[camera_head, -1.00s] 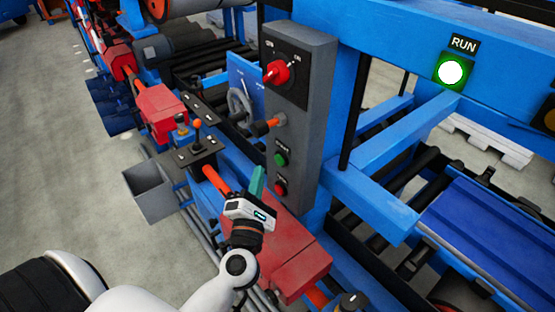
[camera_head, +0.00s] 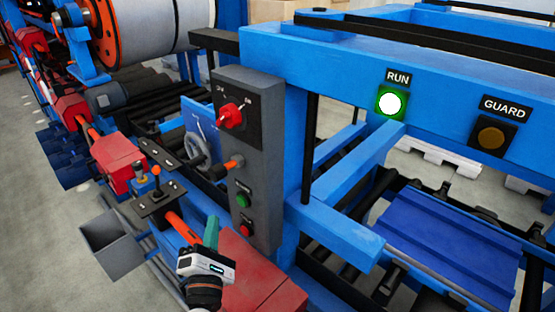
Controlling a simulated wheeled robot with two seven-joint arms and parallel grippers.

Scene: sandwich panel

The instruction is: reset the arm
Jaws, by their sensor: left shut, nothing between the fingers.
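My left gripper (camera_head: 211,236) is in the lower middle of the head view, with its teal fingers pointing up and shut, nothing between them. It is in front of the grey control box (camera_head: 262,160) and over the red housing (camera_head: 265,272), apart from the buttons as far as I can see. The box carries a red rotary switch (camera_head: 231,115), a green button (camera_head: 242,200) and a red button (camera_head: 246,230). My right gripper is not in view.
The RUN lamp (camera_head: 390,104) glows white-green and the GUARD lamp (camera_head: 490,138) is dark amber. A lever with an orange knob (camera_head: 156,171) stands left of the gripper. A grey bin (camera_head: 108,240) hangs at lower left. Blue beams (camera_head: 340,230) lie to the right.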

